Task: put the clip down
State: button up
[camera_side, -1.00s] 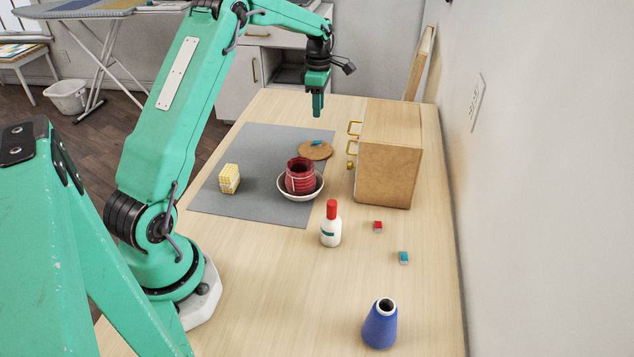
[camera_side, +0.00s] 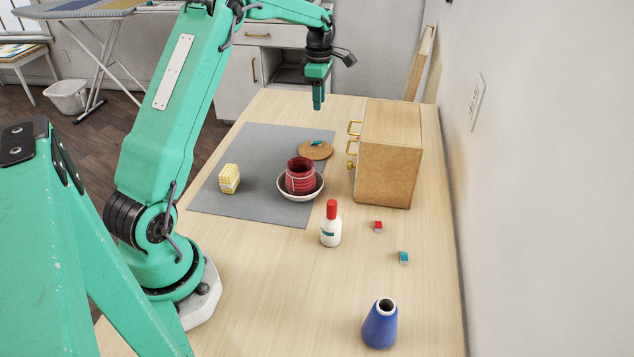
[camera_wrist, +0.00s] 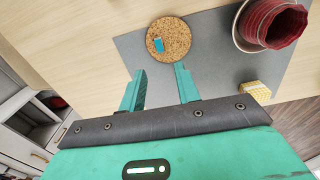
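A small teal clip (camera_side: 317,142) lies on a round cork coaster (camera_side: 309,153) at the far right part of the grey mat. In the wrist view the clip (camera_wrist: 159,44) rests on the coaster (camera_wrist: 182,38), ahead of my fingertips. My gripper (camera_side: 318,106) hangs above the table beyond the coaster, apart from it. In the wrist view the two fingers of my gripper (camera_wrist: 160,72) are spread, with nothing between them.
A white bowl (camera_side: 286,193) holding a red ribbed cup (camera_side: 300,176) and a yellow block (camera_side: 229,178) stand on the grey mat (camera_side: 255,150). A wooden cabinet (camera_side: 385,180), a white bottle (camera_side: 330,230), small red (camera_side: 378,226) and teal (camera_side: 403,257) pieces and a blue cone (camera_side: 380,328) stand right.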

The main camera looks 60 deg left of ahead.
jog(key=s+d+r+m+t, duration=0.1)
jog(key=s+d+r+m, duration=0.45)
jog(key=d+r, duration=0.2)
jog(key=s+d+r+m+t, duration=0.2)
jog(key=s+d+r+m, duration=0.4)
jog(key=d, duration=0.3)
jog(key=s+d+f+m+t, duration=0.1)
jog(key=s+d+m, duration=0.3)
jog(key=s+m, duration=0.3)
jog(key=s+d+f+m+t, duration=0.1)
jog(key=s+d+m, duration=0.4)
jog(key=s+m, duration=0.3)
jog(key=shift+s+f, duration=0.35)
jog(key=shift+s, duration=0.25)
jog(key=shift+o, duration=0.8)
jog(key=shift+d, duration=0.1)
jog(key=shift+w, duration=0.1)
